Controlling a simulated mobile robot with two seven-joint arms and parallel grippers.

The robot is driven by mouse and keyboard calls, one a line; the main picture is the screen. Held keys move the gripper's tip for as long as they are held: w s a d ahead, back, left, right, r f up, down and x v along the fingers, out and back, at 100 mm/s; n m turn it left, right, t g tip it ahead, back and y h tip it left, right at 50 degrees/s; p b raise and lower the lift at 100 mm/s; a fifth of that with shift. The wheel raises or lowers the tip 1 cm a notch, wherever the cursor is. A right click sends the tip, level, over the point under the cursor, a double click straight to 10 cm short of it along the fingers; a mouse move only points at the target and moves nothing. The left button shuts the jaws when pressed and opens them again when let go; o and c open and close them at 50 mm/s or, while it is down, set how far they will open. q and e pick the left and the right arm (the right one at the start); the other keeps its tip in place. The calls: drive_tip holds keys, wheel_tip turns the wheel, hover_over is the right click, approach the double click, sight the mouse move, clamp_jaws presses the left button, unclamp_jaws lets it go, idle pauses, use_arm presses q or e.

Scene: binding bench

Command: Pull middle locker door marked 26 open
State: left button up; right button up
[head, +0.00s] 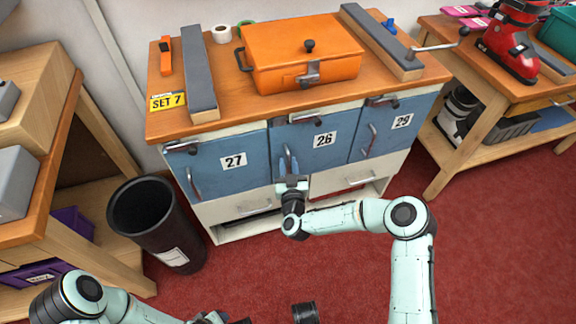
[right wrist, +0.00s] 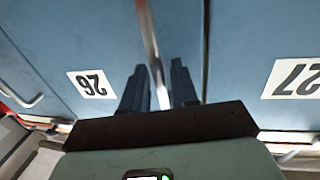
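The middle locker door marked 26 (head: 312,140) is blue and looks shut, between door 27 (head: 225,163) and door 29 (head: 385,126). My right gripper (head: 288,162) is at the left side of door 26 and covers its handle in the head view. In the right wrist view, upside down, door 26 (right wrist: 55,60) shows its label. Its metal bar handle (right wrist: 149,40) runs down between the two dark fingers of my right gripper (right wrist: 158,80). The fingers stand apart, with a small gap beside the bar. My left gripper (head: 213,318) is only partly visible at the bottom edge.
An orange case (head: 300,60) and grey bars rest on the wooden top (head: 232,114) above the lockers. A black bin (head: 150,222) stands at the left on the red floor. A bench with a red device (head: 512,45) is at the right. The floor before the lockers is clear.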

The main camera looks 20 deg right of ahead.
drive_tip(key=shift+w, duration=0.2)
clamp_jaws()
